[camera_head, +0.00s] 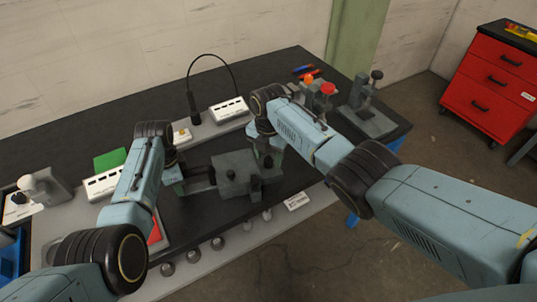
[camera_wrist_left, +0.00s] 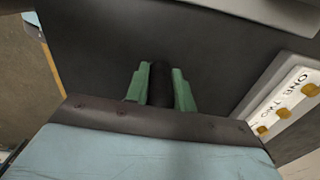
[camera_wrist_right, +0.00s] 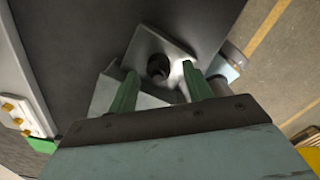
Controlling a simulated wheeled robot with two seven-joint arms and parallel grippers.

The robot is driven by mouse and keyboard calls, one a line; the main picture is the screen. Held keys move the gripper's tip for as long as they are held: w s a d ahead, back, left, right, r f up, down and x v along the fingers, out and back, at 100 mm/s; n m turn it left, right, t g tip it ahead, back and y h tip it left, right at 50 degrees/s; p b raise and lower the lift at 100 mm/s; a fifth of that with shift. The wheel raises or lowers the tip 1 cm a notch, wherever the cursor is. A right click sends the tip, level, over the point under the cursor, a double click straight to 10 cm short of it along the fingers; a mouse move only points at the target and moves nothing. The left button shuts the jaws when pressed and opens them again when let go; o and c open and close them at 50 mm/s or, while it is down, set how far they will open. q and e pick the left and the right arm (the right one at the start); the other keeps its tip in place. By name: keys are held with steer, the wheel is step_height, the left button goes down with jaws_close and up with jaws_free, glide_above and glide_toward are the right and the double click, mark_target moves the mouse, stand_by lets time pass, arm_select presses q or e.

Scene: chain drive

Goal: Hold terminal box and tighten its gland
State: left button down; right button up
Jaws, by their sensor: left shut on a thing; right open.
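My right gripper (camera_head: 268,160) is at the block's right. The gland is not clearly identifiable.
White labelled strips (camera_head: 229,110) and a grey stand with a dark knob (camera_head: 368,118) stand on the bench. Red-topped posts (camera_head: 326,92) are behind my right arm. Round knobs (camera_head: 192,248) line the front edge.

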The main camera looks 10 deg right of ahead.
steer(key=c, duration=1)
